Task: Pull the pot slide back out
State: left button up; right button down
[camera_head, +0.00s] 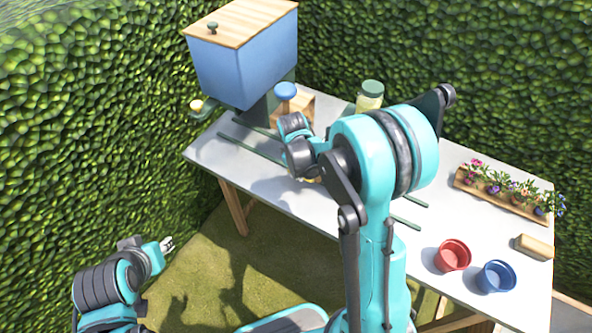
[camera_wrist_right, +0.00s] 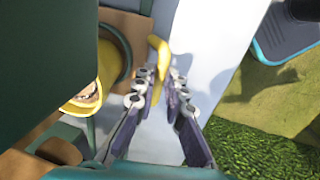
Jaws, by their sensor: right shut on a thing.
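In the right wrist view, my right gripper (camera_wrist_right: 160,78) is shut on a yellow handle (camera_wrist_right: 158,47), which I take to be the pot slide's. Beside it to the left is a wooden part with a round opening and a yellow round pot (camera_wrist_right: 88,97), partly hidden by a dark green block. In the head view, my right arm hides most of the slide and the gripper tips; green rails (camera_head: 252,150) run along the table on both sides of the arm. My left gripper (camera_head: 168,244) is empty, off the table's front left; its finger gap is too small to judge.
A blue hopper (camera_head: 243,65) with a wooden lid stands at the table's back left. A jar (camera_head: 369,96) stands behind my right arm. A flower tray (camera_head: 510,194), a red pot (camera_head: 453,255) and a blue pot (camera_head: 496,276) are at the right. The table's front left is clear.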

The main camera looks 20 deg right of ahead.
jog(key=c, duration=1.6)
grip_release()
jog(key=shift+r, duration=0.1)
jog(key=r, duration=0.4)
jog(key=s+a+r, duration=0.1)
jog(key=r, duration=0.6)
jog(key=shift+s+a+r, duration=0.2)
jog(key=shift+a+r, duration=0.1)
jog(key=shift+a, duration=0.1)
jog(key=shift+o, duration=0.2)
